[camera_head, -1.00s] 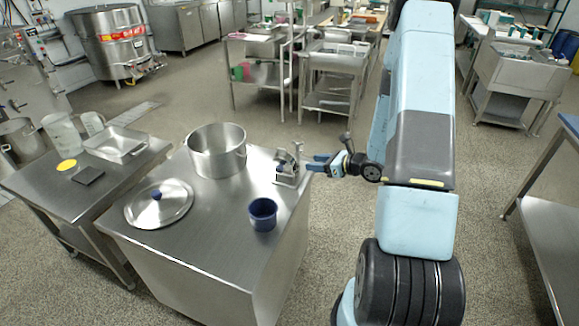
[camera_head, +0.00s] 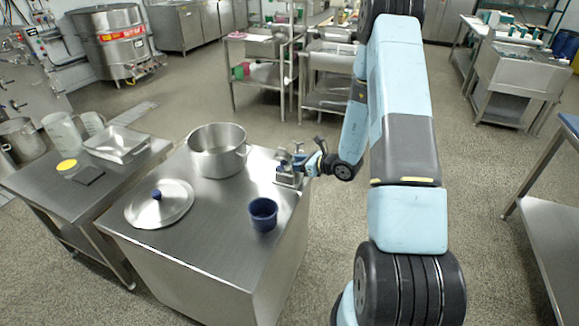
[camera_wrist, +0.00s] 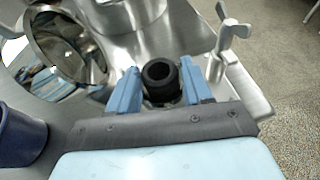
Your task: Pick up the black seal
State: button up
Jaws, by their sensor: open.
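The black seal (camera_wrist: 160,77) shows in the wrist view as a dark ring with a round hole, at the metal fitting on the steel table. My gripper (camera_wrist: 158,85) is open, with one blue finger to the left of the seal and one to the right. The seal lies between the fingers; I cannot tell whether either finger touches it. In the head view my gripper (camera_head: 300,162) is at the metal fitting (camera_head: 290,178) on the table's right edge. The seal cannot be made out there.
A steel pot (camera_head: 217,150), a lid with a blue knob (camera_head: 160,204) and a blue cup (camera_head: 263,214) stand on the table. A wing-nut bolt (camera_wrist: 232,30) rises close to the right finger. Floor to the right of the table is clear.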

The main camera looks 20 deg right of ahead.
jog(key=shift+c, duration=0.4)
jog(key=c, duration=0.6)
jog(key=shift+r, duration=0.1)
